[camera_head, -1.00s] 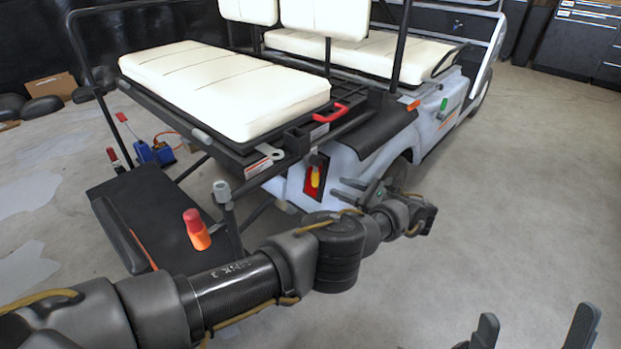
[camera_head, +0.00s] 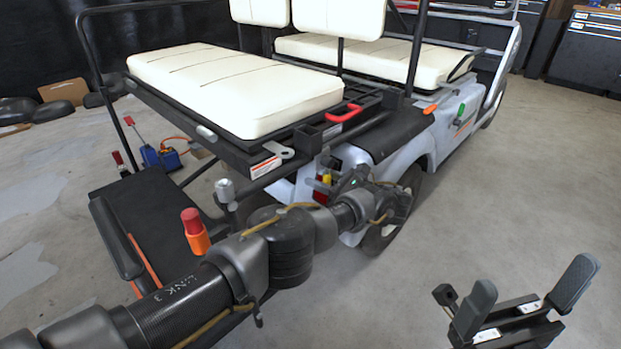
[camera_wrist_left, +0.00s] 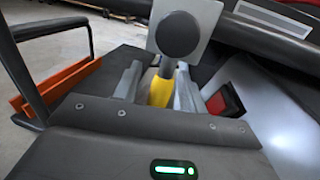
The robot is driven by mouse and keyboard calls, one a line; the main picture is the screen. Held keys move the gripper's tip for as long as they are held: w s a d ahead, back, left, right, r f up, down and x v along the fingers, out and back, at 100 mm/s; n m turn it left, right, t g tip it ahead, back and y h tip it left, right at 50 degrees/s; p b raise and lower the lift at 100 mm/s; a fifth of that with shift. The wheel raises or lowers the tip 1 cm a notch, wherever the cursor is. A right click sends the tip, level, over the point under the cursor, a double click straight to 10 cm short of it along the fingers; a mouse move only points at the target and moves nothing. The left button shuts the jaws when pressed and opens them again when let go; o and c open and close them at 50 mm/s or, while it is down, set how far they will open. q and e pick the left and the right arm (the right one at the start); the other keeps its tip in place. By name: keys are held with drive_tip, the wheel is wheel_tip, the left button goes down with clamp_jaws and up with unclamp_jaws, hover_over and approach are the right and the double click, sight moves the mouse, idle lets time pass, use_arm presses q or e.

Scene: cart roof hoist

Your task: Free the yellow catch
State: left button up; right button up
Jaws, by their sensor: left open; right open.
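The yellow catch (camera_head: 326,179) hangs at the cart's rear corner, below the seat deck, beside a red tail light (camera_head: 320,196). My left gripper (camera_head: 327,186) is at the catch and partly covers it. In the left wrist view, the yellow catch (camera_wrist_left: 160,91) stands between the two grey fingers of my left gripper (camera_wrist_left: 158,88). The fingers are open on either side of it, and I cannot tell whether either touches it. A grey plate with a dark round disc (camera_wrist_left: 180,35) hides the catch's upper end. My right gripper (camera_head: 527,285) is open and empty over the floor.
The cart's cream rear seat (camera_head: 235,85) and a red handle (camera_head: 344,113) are above the catch. Floor at the right is clear.

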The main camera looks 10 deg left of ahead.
use_arm(q)
clamp_jaws()
idle(0.3)
